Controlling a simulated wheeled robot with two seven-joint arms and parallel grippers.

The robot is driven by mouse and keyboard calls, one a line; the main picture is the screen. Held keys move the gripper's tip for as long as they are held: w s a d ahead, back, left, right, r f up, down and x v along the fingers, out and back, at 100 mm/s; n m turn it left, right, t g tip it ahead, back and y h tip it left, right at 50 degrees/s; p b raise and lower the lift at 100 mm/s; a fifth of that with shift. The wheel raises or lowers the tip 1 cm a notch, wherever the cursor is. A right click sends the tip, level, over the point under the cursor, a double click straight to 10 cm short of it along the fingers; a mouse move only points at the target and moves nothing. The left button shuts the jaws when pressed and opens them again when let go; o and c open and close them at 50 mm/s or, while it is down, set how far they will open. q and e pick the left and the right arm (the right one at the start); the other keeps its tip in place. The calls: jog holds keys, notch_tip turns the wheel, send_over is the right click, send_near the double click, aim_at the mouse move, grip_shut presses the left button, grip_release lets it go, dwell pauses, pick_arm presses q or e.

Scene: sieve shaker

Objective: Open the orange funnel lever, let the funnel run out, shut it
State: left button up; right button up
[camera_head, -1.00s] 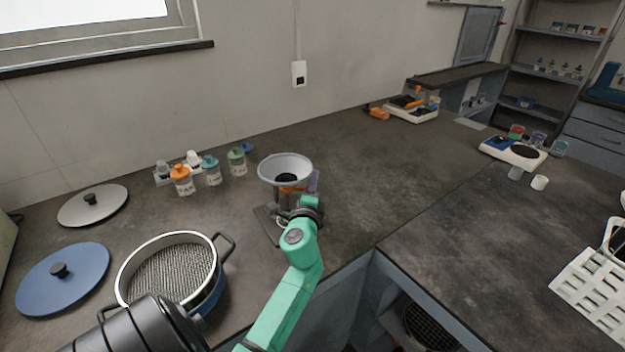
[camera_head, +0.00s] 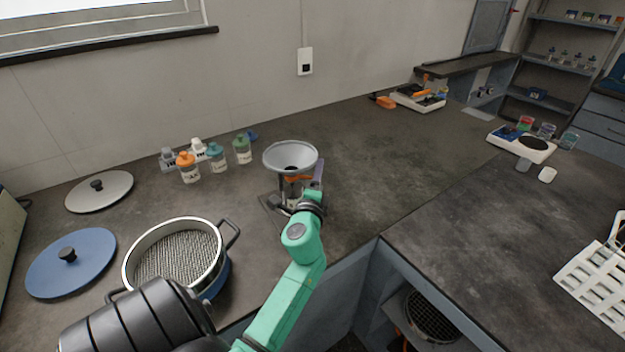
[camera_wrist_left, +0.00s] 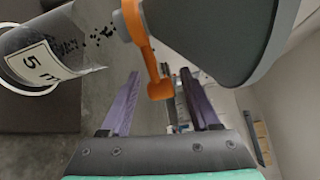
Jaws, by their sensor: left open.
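The grey funnel (camera_head: 290,152) stands on its stand on the left bench, with a small dark patch at the bottom of its bowl. The orange lever (camera_wrist_left: 158,84) hangs beside the funnel's cone (camera_wrist_left: 215,30) in the wrist view. My left gripper (camera_wrist_left: 160,76) is open. Its purple fingers are on either side of the lever's end, with gaps visible. A clear beaker (camera_wrist_left: 38,62) with a white label appears tilted at the left of the wrist view, with black grains scattered near its mouth.
A sieve (camera_head: 178,255) with side handles stands left of my arm. Several small jars (camera_head: 188,168) stand near the wall.

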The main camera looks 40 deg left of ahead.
pick_arm(q)
jog(key=b+v, duration=0.3)
jog(key=v, duration=0.9)
jog(key=shift+s+d, duration=0.15)
jog(key=shift+s, duration=0.15)
